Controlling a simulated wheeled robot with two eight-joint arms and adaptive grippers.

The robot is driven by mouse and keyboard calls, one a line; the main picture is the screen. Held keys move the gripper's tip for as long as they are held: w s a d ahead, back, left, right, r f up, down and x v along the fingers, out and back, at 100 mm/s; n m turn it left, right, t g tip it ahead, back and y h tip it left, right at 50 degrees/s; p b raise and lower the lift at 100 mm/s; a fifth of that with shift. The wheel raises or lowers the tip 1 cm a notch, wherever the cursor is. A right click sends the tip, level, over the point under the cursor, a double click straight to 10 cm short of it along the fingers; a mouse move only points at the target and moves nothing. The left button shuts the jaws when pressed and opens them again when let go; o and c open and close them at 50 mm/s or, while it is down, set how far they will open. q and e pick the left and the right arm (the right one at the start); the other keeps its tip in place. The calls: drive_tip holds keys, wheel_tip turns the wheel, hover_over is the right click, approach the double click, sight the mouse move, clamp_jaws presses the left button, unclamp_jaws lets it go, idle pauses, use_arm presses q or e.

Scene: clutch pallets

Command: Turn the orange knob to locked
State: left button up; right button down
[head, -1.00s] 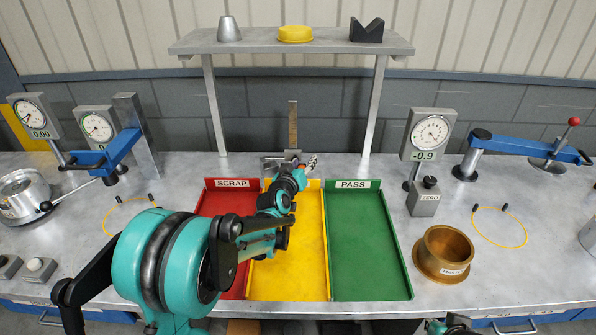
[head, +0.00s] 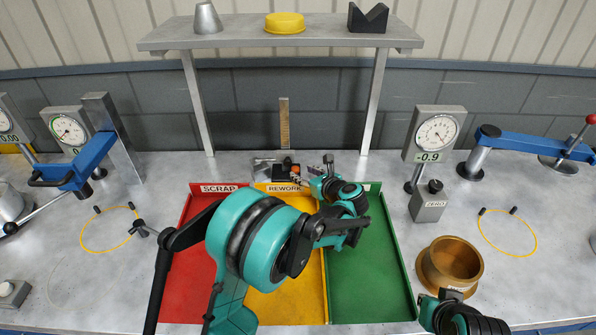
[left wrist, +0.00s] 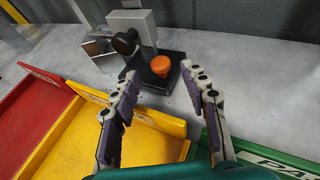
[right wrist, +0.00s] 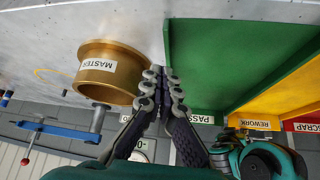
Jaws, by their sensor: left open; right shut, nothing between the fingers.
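The orange knob (left wrist: 161,66) shows in the left wrist view on a black base (left wrist: 165,80), beside an upright grey post with a round black part (left wrist: 125,42). My left gripper (left wrist: 160,73) is open, its fingers pointing toward the knob with nothing between them; contact is not visible.
The red SCRAP tray (head: 190,270), yellow REWORK tray (head: 285,305) and green PASS tray (head: 370,280) look empty. A shelf (head: 230,40) on posts stands behind. A dial gauge (head: 437,133) and ZERO block (head: 428,205) stand right of the trays.

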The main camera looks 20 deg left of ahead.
sight(296, 169)
use_arm(q)
drive_tip(key=shift+b+x, duration=0.45)
drive_tip(key=shift+x, duration=1.8)
clamp_jaws()
drive_tip(key=shift+m, duration=0.3)
drive_tip(key=m+t+h, duration=0.1)
drive_tip(key=m+h, duration=0.1)
drive_tip(key=m+t+h, duration=0.1)
drive_tip(key=shift+s+a+t, duration=0.25)
drive_tip(key=shift+a+t, duration=0.05)
drive_tip(key=shift+a+m+t+h, duration=0.1)
drive_tip(key=shift+m+t+h, duration=0.4)
drive_tip(key=shift+m+h, duration=0.7)
drive_tip(key=shift+h, duration=0.3)
